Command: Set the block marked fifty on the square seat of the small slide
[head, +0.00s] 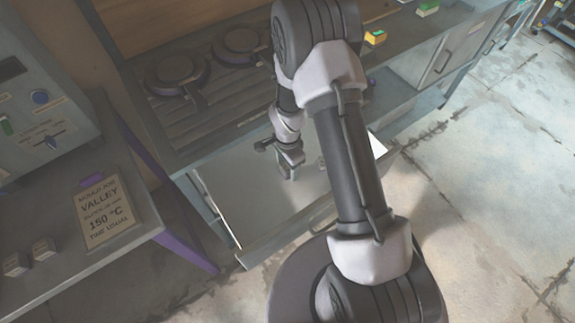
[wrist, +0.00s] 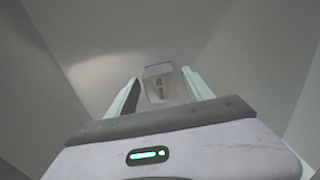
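A small pale grey block (wrist: 160,84) with a dark mark on its face lies on the floor of the open drawer (head: 240,185). The mark looks like a number, but I cannot read it surely. My gripper (head: 290,172) reaches down into the drawer. In the wrist view my gripper (wrist: 160,90) has its two fingers apart, one on each side of the block. A gap shows at the left finger; the right finger is close to the block, and I cannot tell if it touches. I cannot make out the small slide or its square seat.
Drawer walls rise around my gripper. A bench with round plates (head: 178,75) stands behind. At left, a table holds a sign (head: 107,212) reading "VALLEY 150 °C" and two small grey blocks (head: 42,249). A yellow block (head: 375,38) sits on the back counter.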

